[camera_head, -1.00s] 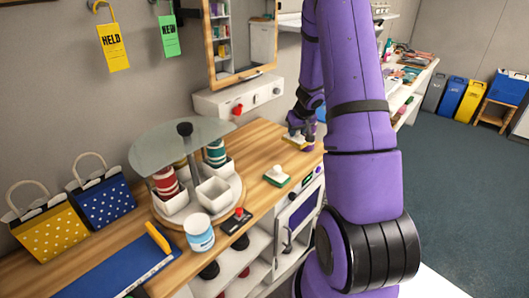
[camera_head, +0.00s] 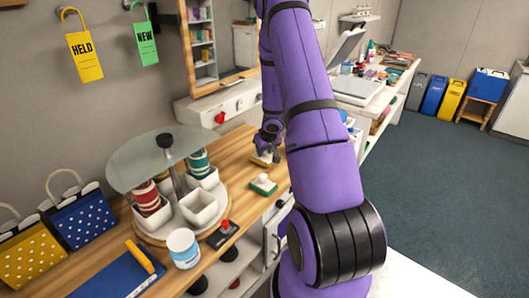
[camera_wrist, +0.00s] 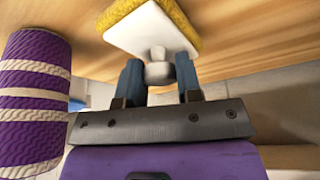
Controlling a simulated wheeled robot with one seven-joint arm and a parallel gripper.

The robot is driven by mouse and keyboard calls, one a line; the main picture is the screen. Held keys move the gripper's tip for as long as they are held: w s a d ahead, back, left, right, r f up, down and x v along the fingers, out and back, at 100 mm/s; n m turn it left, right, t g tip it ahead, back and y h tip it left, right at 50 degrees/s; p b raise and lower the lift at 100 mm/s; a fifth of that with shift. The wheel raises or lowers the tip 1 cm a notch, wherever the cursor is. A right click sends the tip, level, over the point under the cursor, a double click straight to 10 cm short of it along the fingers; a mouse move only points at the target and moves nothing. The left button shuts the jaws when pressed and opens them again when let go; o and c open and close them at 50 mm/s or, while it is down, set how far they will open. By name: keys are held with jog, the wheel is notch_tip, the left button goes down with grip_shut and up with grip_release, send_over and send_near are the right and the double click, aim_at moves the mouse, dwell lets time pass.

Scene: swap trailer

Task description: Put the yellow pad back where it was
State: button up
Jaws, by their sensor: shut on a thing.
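The yellow pad (camera_wrist: 129,9) has a white backing plate and a round knob, and fills the top of the wrist view. My gripper (camera_wrist: 160,72) is shut on that knob, one finger on each side. In the head view the pad (camera_head: 264,160) shows small and partly hidden by my gripper (camera_head: 268,145), over the far right part of the wooden counter (camera_head: 232,158). I cannot tell whether the pad touches the counter. A green pad (camera_head: 263,185) with a white top and knob lies on the counter just in front of it.
A round carousel with a glass top (camera_head: 165,160) and white cups stands left of the pads. A black switch box with a red knob (camera_head: 223,233) and a white tub (camera_head: 184,248) are nearer. A mirror (camera_head: 222,45) and white drawer unit (camera_head: 215,103) stand behind.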

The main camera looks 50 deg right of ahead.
jog(key=shift+f, duration=0.4)
jog(key=shift+f, duration=0.1)
jog(key=o, duration=0.9)
jog(key=shift+c, duration=0.2)
jog(key=shift+s, duration=0.1)
